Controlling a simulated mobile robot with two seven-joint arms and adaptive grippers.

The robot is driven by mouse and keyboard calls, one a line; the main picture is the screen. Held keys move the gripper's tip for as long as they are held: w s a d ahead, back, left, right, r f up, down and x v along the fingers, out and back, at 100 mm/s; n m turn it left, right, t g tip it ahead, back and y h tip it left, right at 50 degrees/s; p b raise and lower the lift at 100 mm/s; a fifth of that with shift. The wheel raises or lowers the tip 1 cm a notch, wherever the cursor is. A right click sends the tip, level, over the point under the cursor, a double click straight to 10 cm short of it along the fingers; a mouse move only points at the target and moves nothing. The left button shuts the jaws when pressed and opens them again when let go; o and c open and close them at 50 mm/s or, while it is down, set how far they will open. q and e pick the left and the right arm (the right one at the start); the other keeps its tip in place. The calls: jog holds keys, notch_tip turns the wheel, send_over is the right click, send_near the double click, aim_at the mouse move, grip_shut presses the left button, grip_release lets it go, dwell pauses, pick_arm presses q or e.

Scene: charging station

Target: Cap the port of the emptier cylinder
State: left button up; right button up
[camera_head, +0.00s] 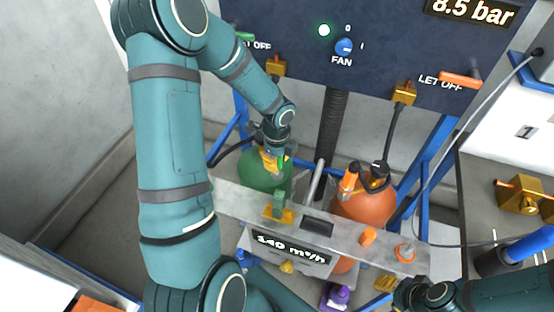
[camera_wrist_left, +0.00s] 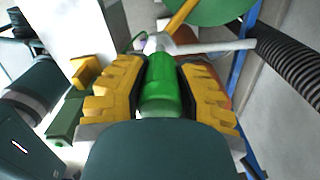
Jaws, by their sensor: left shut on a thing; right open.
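A green cylinder (camera_head: 255,172) stands at the left behind the grey shelf, and an orange cylinder (camera_head: 365,207) at the right. My left gripper (camera_head: 273,162) is at the top of the green cylinder. It is shut on a smooth green piece (camera_wrist_left: 160,88), held between its yellow fingers in the left wrist view; whether this is a cap or a valve handle I cannot tell. The green cylinder's port is hidden. On the shelf are an orange plug (camera_head: 369,236) and an orange ring (camera_head: 405,253). My right gripper (camera_head: 387,284) is open and apart from the cylinders, low at the right.
The grey shelf (camera_head: 235,203) crosses in front of both cylinders and carries a green piece with a yellow base (camera_head: 279,210). A dark panel (camera_head: 300,68) reads 8.5 bar. A black hose (camera_head: 391,135) drops to the orange cylinder. A bench (camera_head: 490,180) stands right.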

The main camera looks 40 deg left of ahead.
aim_at(277, 173)
pick_arm(q)
jog(key=shift+f+b, duration=1.25)
jog(key=shift+f, duration=0.5)
jog(key=o, duration=0.9)
jog(key=shift+o, duration=0.2)
notch_tip(277, 173, up, 12)
jog(key=shift+r, duration=0.1)
